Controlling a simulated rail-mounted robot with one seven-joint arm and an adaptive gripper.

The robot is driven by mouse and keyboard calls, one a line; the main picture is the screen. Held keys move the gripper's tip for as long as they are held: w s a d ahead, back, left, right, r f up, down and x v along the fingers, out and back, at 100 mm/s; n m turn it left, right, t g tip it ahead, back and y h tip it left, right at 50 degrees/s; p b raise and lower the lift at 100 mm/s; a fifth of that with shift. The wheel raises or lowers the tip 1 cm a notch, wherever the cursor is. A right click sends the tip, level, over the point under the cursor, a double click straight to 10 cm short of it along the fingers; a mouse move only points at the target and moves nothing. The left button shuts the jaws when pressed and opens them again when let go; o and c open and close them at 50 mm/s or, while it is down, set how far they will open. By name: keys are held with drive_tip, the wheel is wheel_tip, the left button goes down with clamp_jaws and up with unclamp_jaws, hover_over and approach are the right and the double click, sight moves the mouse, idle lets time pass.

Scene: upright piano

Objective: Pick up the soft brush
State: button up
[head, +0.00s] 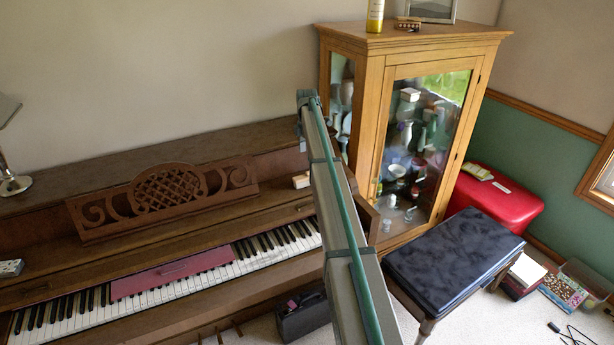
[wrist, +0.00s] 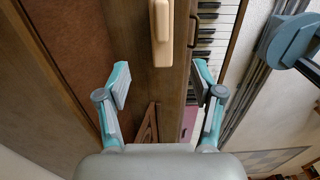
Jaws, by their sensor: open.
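A small pale tan block-like object, which looks like the soft brush (head: 301,181), lies on the piano's wooden top ledge near its right end, beside my arm. In the wrist view the tan brush (wrist: 161,38) is upright in the picture at the top middle, cut off by the upper edge. Its bristles cannot be made out. My gripper (wrist: 161,84) is open and empty, with one finger on each side. The brush is beyond the fingertips, roughly centred between them, and not touched. In the head view my gripper cannot be made out.
The upright piano (head: 225,222) has a carved music stand (head: 165,195) and a pink cloth strip (head: 172,273) on its keys. A glass cabinet (head: 375,60) stands close to the right. A dark bench (head: 455,258) and red chest (head: 495,205) are farther right.

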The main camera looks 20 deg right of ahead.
sight(309, 172)
wheel_tip(309, 172, down, 5)
drive_tip(key=shift+f+p, duration=0.1)
drive_tip(key=shift+p, duration=0.6)
drive_tip(key=shift+s+d+f+p, duration=0.1)
drive_tip(key=shift+d+f+p, duration=0.1)
drive_tip(key=shift+f+p, duration=0.45)
wheel_tip(309, 172, down, 4)
drive_tip(key=shift+d+f+p, duration=0.1)
drive_tip(key=shift+d+p, duration=0.05)
drive_tip(key=shift+p, duration=0.6)
clamp_jaws()
drive_tip(key=shift+r, duration=0.25)
drive_tip(key=shift+r+b, duration=0.6)
drive_tip(key=shift+b, duration=0.2)
drive_tip(key=s+a+r+b, duration=0.3)
drive_tip(key=s+r+b, duration=0.2)
drive_tip(key=s+r, duration=0.6)
drive_tip(key=shift+s+a+r+b, duration=0.25)
drive_tip(key=shift+s+a+b, duration=0.15)
drive_tip(key=shift+s, duration=0.85)
